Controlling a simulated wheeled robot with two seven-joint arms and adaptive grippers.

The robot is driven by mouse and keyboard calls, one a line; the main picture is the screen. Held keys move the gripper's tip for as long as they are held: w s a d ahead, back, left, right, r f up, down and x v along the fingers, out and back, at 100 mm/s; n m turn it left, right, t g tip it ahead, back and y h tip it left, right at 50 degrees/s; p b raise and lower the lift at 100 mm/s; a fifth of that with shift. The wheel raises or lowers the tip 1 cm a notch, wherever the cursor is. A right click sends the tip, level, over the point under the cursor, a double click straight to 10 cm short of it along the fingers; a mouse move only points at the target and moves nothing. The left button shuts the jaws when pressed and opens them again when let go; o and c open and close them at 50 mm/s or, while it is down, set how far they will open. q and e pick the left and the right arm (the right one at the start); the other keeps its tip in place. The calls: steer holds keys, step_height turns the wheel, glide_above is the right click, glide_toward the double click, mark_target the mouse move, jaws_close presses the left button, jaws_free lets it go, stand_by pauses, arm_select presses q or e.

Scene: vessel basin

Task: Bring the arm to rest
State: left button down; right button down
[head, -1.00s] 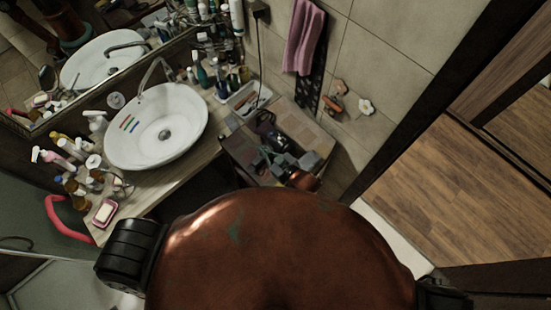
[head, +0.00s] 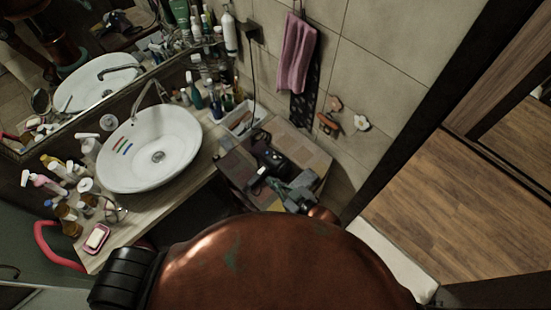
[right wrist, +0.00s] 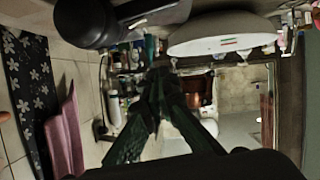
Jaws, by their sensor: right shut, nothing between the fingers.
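My right gripper (head: 280,185) shows in the head view as a grey-green shape in front of the low cabinet, beyond the edge of my copper body. In the right wrist view its two dark green fingers (right wrist: 163,78) come together at the tips with nothing between them. My left gripper is not seen in either view. The white vessel basin (head: 172,140) stands on the counter to the left of the right gripper, with several coloured stripes inside. It also shows at the top of the right wrist view (right wrist: 225,38).
Bottles (head: 45,182) and a pink soap dish (head: 96,238) crowd the counter's left end. A dark appliance (head: 270,157) lies on the cabinet (head: 305,150) close to the right gripper. A pink towel (head: 295,52) hangs behind. Bare wooden floor (head: 455,215) lies at right.

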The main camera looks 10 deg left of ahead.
steer(key=d+f+m+h, duration=0.2)
steer(key=d+m+h, duration=0.1)
steer(key=d, duration=0.8)
steer(key=d+f+m+h, duration=0.2)
steer(key=d+m+h, duration=0.1)
steer(key=d, duration=0.7)
steer(key=s+d+f+m+g+h, duration=0.1)
steer(key=s+d+m+g+h, duration=0.15)
steer(key=s+d, duration=0.75)
steer(key=s+d+f+m+g+h, duration=0.1)
steer(key=s+d+m+g+h, duration=0.2)
steer(key=s+d, duration=0.75)
steer(key=s+f+b+x, duration=0.15)
steer(key=b+x, duration=0.25)
steer(key=x, duration=1)
steer(key=s+b+x, duration=0.3)
steer(key=x, duration=1)
steer(key=s+b+x, duration=0.2)
steer(key=b+x, duration=0.2)
steer(key=x, duration=1)
steer(key=s+f+b, duration=0.4)
steer(key=s+f, duration=0.6)
steer(key=f, duration=0.3)
steer(key=s+f+g+b, duration=0.1)
steer(key=s+f+b, duration=0.4)
steer(key=s+f, duration=0.5)
step_height(320, 180, down, 4)
steer(key=shift+n, duration=0.35)
